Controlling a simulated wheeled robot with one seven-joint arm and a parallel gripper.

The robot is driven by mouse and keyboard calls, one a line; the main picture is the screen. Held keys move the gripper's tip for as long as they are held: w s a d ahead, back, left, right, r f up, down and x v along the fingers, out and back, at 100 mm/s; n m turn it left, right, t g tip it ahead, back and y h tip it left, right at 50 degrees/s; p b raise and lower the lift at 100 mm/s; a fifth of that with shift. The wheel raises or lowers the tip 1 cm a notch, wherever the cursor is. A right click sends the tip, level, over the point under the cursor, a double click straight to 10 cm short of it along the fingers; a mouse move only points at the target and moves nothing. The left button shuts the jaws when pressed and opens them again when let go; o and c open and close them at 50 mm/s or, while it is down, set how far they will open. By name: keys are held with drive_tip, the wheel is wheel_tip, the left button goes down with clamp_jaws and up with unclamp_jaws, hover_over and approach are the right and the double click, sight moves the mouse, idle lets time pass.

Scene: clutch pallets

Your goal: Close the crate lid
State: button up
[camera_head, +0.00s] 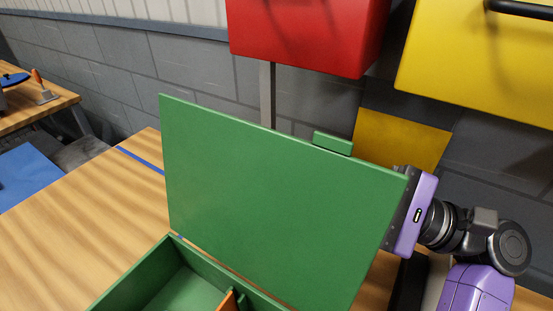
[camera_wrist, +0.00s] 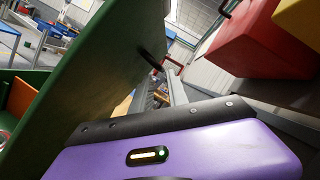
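The green crate (camera_head: 128,281) stands open on the wooden table, with a divider inside. Its green lid (camera_head: 270,195) is raised steeply above the crate, with a small green tab (camera_head: 332,143) on its upper edge. My gripper (camera_head: 400,215), with its purple body, is at the lid's right edge. Its fingers are hidden behind the lid in the head view. In the wrist view the lid (camera_wrist: 105,65) rises close along the left of the gripper body, and the crate (camera_wrist: 28,78) is at far left. Contact and finger opening cannot be made out.
A red bin (camera_head: 305,35) and a yellow bin (camera_head: 480,60) hang above and behind the lid. A grey block wall (camera_head: 75,65) runs behind. The wooden table (camera_head: 60,250) is clear left of the crate. Another bench (camera_head: 40,105) is at far left.

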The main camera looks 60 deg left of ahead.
sight(279, 159)
drive_tip(key=p+x, duration=0.1)
drive_tip(key=x, duration=0.6)
drive_tip(key=shift+s+a, duration=0.15)
drive_tip(key=shift+a, duration=0.1)
clamp_jaws()
idle(1.1)
